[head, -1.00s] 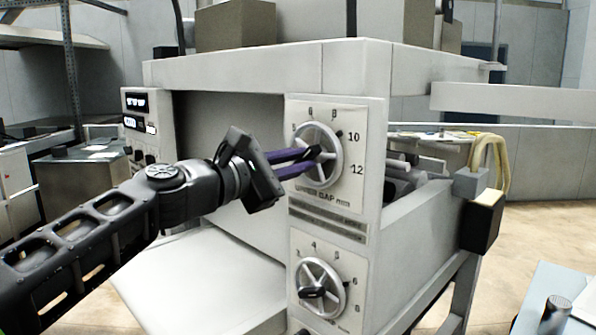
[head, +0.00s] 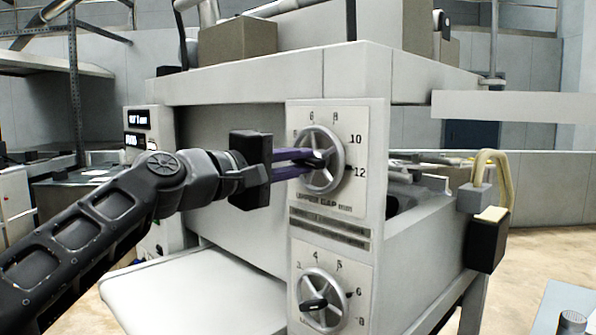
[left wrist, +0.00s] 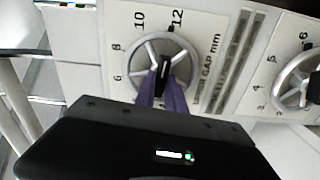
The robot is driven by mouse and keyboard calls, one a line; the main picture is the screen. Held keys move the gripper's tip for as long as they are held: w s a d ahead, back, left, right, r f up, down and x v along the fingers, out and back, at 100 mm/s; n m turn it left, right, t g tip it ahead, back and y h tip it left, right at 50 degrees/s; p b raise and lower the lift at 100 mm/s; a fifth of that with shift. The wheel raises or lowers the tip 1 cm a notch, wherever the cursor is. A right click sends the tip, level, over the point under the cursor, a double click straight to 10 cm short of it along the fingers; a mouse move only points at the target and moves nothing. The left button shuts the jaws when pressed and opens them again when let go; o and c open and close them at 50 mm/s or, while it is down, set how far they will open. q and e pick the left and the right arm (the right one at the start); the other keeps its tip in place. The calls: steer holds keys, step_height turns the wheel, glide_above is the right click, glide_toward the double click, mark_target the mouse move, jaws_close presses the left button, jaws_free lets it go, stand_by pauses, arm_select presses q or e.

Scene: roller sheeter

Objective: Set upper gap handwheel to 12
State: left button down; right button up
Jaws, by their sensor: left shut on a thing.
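The upper gap handwheel (head: 328,184) is a silver spoked wheel on a white dial plate marked 6, 8, 10 and 12. Its small dark rim mark points at about 12; in the left wrist view the mark also sits just below the 12 of the handwheel (left wrist: 186,66). My left gripper (head: 318,158) reaches in from the left, its purple fingers shut on the wheel's black handle (left wrist: 164,70). The fingers cover part of the wheel. My right gripper is not in view.
A similar lower handwheel (head: 320,299) sits below on the same panel, its mark near 6. A pale tray (head: 200,290) juts out below my left arm. A black box with a beige cable (head: 487,238) hangs at the machine's right side.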

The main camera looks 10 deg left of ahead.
arm_select(q)
steer(key=shift+m, duration=0.5)
steer(key=c, duration=1.4)
jaws_free()
steer(key=shift+s+a+f+b, duration=0.1)
steer(key=shift+s+a+b, duration=0.15)
steer(key=shift+s+b, duration=0.15)
steer(key=b+v, duration=0.1)
steer(key=v, duration=0.6)
steer(key=shift+b, duration=0.3)
